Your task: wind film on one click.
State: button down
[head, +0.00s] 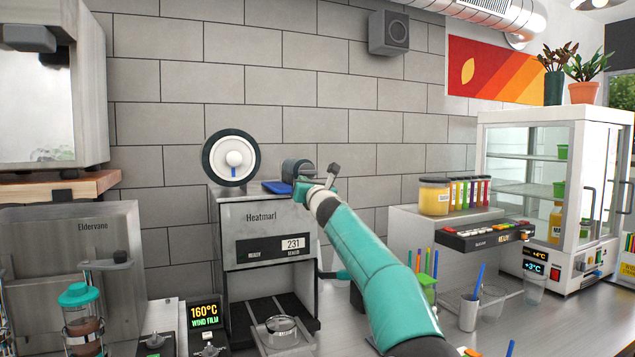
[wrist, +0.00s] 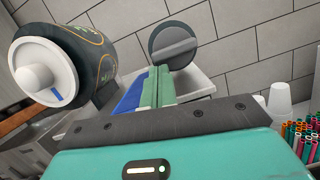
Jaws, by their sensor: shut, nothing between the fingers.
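The cup sealer (head: 267,227), marked Heatmarl, stands left of centre in the head view. A film roll (head: 208,158) with a white face and dark rim rises at its top left; a large printed roll with a white hub (wrist: 33,80) shows in the wrist view. A dark round knob (wrist: 166,38) with a raised bar stands just beyond my gripper (wrist: 158,76), whose green fingers are together and empty. In the head view my gripper (head: 300,190) is at the sealer's top right, partly hidden by my arm. I cannot tell whether it touches the knob.
A small display (head: 205,315) reads 160°C WIND FILM. A blue piece (head: 276,187) lies on the sealer's top beside my gripper. A metal cup ring (head: 281,328) sits below. Cups and straws (head: 470,310) stand right of my arm. A tiled wall is close behind.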

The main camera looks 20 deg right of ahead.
jog(key=shift+a+r+m+g+h, duration=0.15)
jog(key=shift+m+h, duration=0.1)
jog(key=shift+m, duration=0.55)
jog(key=shift+r+m+g+h, duration=0.1)
jog(key=shift+r+m+h, duration=0.15)
jog(key=shift+m, duration=0.55)
jog(key=shift+a+r+m+g+h, duration=0.1)
jog(key=shift+m+h, duration=0.2)
jog(key=shift+m, duration=0.5)
jog(key=shift+a, duration=0.1)
jog(key=shift+s, duration=0.1)
